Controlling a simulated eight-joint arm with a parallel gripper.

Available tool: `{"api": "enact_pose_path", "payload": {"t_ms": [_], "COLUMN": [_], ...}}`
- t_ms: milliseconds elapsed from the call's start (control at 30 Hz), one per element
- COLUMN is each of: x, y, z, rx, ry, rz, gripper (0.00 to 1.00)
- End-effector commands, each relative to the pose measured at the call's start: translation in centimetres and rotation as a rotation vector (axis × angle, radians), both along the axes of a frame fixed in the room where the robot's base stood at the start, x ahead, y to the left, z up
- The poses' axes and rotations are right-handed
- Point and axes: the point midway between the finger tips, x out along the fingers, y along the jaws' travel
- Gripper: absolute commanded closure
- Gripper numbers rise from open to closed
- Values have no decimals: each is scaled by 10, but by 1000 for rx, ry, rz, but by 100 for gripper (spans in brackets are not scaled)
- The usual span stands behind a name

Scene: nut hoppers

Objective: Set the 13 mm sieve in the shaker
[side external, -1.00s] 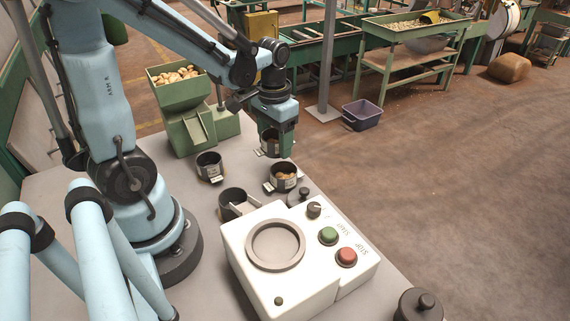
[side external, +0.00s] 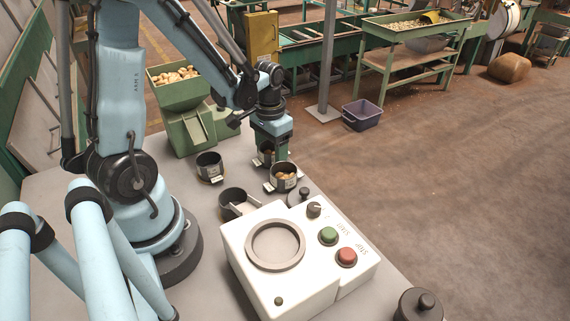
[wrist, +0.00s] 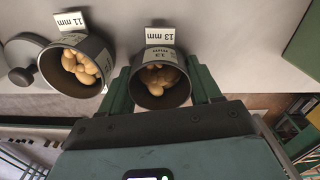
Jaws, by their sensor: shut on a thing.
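The 13 mm sieve (wrist: 159,84) is a dark round cup holding light brown nuts, with a white "13 mm" tag at its rim. My gripper (wrist: 163,88) is shut on it, one green jaw on each side. In the side view my gripper (side external: 272,152) points down and partly hides the sieve (side external: 263,158). I cannot tell whether the sieve touches the bench. The shaker (side external: 258,284) is a white box in front with an empty grey ring seat (side external: 275,245), a green button and a red button.
The 11 mm sieve (side external: 284,178), holding nuts, stands close to the held sieve; it also shows in the wrist view (wrist: 84,66). Two more dark cups (side external: 209,166) (side external: 233,203) stand to the left. A knobbed lid (side external: 299,196) lies by the shaker. A green hopper (side external: 180,92) stands behind.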

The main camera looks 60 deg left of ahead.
Motion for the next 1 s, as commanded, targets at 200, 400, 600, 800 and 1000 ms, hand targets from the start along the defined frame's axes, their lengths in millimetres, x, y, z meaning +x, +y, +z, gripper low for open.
{"api": "enact_pose_path", "payload": {"t_ms": [200,400,600,800,1000], "x": [0,0,0,0,1], "y": [0,0,0,0,-1], "z": [-4,-4,-3,9,36], "rx": [0,0,-1,-1,-1], "ry": [0,0,0,0,0], "rz": [0,0,0,0,-1], "gripper": [33,11,11,11,11]}}
